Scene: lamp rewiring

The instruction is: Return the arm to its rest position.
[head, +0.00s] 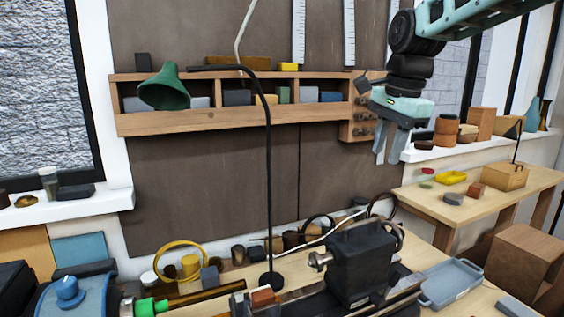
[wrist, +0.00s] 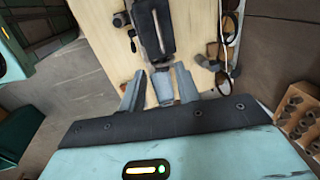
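My gripper (head: 388,148) hangs from the raised arm at the upper right of the head view, in front of the window side of the wall. Its fingers point down and stand apart with nothing held between them. The wrist view also shows the open gripper (wrist: 160,86), with the workbench (wrist: 105,30) well below it. The lamp stands left of the gripper, with a green shade (head: 165,88), a thin black curved neck (head: 268,160) and a round dark base (head: 271,280) on the bench. A pale cord (head: 245,30) rises above the neck.
A wooden wall shelf (head: 180,122) with several small boxes runs left of the gripper. A black vise-like machine (head: 360,262) and a grey-blue tray (head: 450,283) are on the bench. A side table (head: 410,200) stands at the right. Air around the gripper looks clear.

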